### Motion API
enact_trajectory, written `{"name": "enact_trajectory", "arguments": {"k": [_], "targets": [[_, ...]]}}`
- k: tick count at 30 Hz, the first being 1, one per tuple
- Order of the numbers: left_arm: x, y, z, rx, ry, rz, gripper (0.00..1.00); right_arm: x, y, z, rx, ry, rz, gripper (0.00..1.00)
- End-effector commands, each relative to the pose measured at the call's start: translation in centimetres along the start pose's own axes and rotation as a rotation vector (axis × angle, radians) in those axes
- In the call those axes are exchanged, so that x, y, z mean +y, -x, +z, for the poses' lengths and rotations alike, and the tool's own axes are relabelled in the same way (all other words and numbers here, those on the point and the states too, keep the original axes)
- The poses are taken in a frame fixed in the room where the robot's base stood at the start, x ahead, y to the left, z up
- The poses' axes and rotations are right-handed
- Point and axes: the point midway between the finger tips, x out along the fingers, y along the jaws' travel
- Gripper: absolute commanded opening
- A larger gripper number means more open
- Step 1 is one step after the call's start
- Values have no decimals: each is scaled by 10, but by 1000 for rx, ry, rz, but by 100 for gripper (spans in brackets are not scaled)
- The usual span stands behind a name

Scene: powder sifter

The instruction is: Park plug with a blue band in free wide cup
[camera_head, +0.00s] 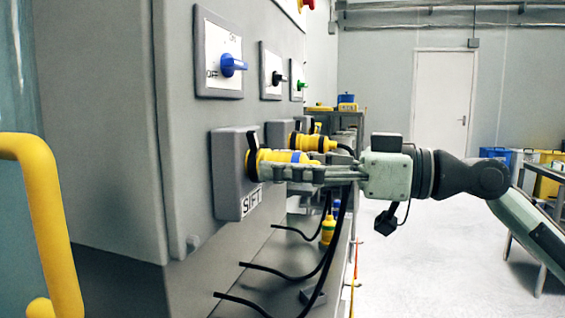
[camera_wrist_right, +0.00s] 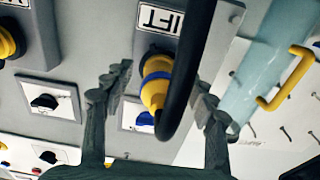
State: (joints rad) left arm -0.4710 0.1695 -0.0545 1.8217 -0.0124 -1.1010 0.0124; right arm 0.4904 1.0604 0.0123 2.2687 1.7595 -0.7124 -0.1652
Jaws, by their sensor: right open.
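The plug with a blue band (camera_head: 280,157) is yellow and sits in the grey socket box labelled SIFT (camera_head: 228,190) on the cabinet front. My right gripper (camera_head: 275,171) is open, with its fingers alongside this plug. In the right wrist view the blue-banded plug (camera_wrist_right: 156,88) lies between the spread fingers of my right gripper (camera_wrist_right: 160,92), with visible gaps on both sides. Its thick black cable crosses in front of it. I cannot make out a free wide cup. My left gripper is not in view.
Another yellow plug (camera_head: 314,143) sits in a socket farther back. A yellow plug (camera_head: 328,229) is lower down, near black cables (camera_head: 280,271). A blue rotary switch (camera_head: 232,65) projects above. A yellow rail (camera_head: 45,220) stands at left.

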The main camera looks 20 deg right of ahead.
Motion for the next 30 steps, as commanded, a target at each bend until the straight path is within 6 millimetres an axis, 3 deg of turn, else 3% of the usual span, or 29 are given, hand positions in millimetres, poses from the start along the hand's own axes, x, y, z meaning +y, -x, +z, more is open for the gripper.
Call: {"name": "enact_trajectory", "arguments": {"k": [28, 30], "targets": [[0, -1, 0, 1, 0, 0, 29, 0, 0, 0, 0, 0, 0, 57], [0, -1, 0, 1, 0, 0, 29, 0, 0, 0, 0, 0, 0, 48]]}}
